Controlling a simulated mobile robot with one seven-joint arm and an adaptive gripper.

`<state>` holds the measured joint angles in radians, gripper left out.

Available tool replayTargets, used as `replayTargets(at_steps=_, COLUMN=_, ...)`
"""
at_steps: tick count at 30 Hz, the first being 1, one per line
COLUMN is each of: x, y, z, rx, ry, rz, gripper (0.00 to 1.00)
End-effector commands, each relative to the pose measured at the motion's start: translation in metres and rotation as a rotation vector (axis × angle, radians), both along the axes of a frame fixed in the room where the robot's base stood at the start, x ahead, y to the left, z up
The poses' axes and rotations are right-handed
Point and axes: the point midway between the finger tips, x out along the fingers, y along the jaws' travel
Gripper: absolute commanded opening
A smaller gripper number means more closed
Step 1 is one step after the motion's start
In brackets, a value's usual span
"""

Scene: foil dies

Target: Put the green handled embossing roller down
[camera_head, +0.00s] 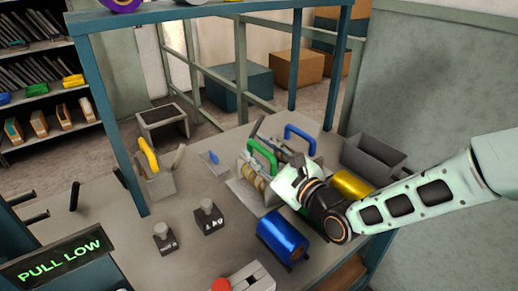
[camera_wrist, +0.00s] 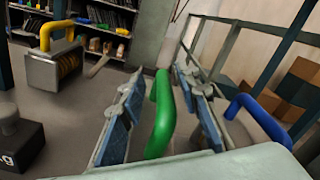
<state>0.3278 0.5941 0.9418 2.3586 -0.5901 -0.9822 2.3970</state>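The green handle (camera_head: 262,154) of the embossing roller stands up from a grey metal rack on the bench. A gold ridged roller (camera_head: 252,177) shows just below it. In the wrist view the green handle (camera_wrist: 160,115) stands between my two fingers, with a visible gap on each side. My gripper (camera_head: 278,163) is open around the handle and does not appear to grip it. Its blue finger pads show in the wrist view (camera_wrist: 160,110). My gripper's body hides part of the rack (camera_head: 240,190) and the roller's lower right side.
A blue handle (camera_head: 300,136) stands right behind my gripper. A yellow-handled roller (camera_head: 148,156) sits in a holder at left. A blue foil roll (camera_head: 283,236), a gold roll (camera_head: 351,186) and a grey open bin (camera_head: 373,158) are close by.

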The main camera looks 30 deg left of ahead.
Motion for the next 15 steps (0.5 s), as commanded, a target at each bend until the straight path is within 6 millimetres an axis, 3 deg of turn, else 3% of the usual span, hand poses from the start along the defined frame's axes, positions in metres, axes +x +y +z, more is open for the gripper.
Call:
replayTargets(at_steps=5, x=-0.002, y=-0.005, z=0.002, rx=-0.001, ry=0.001, rz=-0.001, gripper=0.3)
replayTargets(at_steps=15, x=-0.03, y=-0.057, z=0.006, rx=0.001, ry=0.005, rz=-0.003, gripper=0.3)
